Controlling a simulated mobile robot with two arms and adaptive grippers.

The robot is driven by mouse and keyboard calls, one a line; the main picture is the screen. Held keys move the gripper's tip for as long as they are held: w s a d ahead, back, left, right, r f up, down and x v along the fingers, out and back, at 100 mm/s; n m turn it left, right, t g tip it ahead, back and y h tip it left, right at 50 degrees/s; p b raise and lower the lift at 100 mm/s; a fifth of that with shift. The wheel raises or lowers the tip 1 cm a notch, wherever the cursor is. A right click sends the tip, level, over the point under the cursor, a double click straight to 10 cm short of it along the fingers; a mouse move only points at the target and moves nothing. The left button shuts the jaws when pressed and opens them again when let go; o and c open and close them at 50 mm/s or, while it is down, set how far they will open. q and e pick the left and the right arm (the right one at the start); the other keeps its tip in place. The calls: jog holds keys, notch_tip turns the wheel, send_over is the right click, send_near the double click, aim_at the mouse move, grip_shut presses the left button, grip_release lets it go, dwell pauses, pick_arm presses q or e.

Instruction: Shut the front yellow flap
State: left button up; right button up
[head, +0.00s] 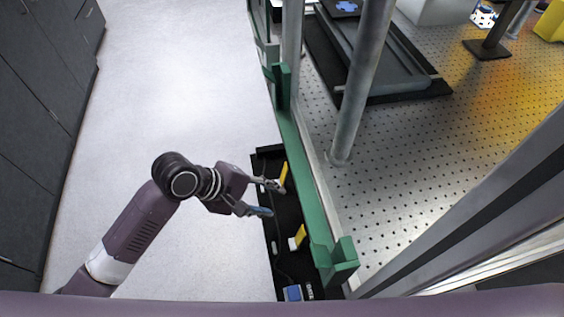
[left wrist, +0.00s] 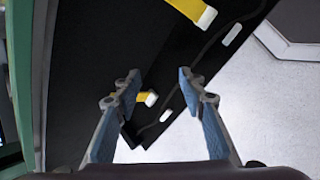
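Two yellow flaps with pale ends stick up from a black unit (head: 288,215) beside the green rail. One flap (head: 284,173) is right by the upper fingertip of my left gripper (head: 273,199). The other flap (head: 300,235) is lower in the head view, apart from the gripper. In the left wrist view, one yellow flap (left wrist: 140,97) shows partly behind the left finger, and another (left wrist: 192,10) is at the top edge. My left gripper is open, with nothing between its fingers. I cannot tell whether the finger touches the flap. My right gripper is out of view.
The green rail (head: 305,185) and a grey post (head: 362,85) stand right of the black unit, before the perforated table (head: 420,165). A blue part (head: 292,293) sits at the unit's lower end. The pale floor (head: 175,90) on the left is clear, up to dark cabinets (head: 40,110).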

aim_at(286, 166)
pick_arm(q)
jog(key=w+a+r+n+h, duration=0.1)
jog(key=w+a+r+n, duration=0.1)
jog(key=w+r+n, duration=0.6)
jog(key=d+f+n, duration=0.1)
jog(key=f, duration=0.1)
jog(key=w+d+f+n, duration=0.1)
jog(key=d+f, duration=0.1)
jog(key=d+f+n, duration=0.1)
jog(key=d+f, duration=0.1)
jog(key=f, duration=0.1)
jog(key=shift+w+d+g, duration=0.2)
jog(key=shift+w+g, duration=0.15)
jog(key=shift+g, duration=0.05)
jog(key=shift+c, duration=0.6)
grip_shut()
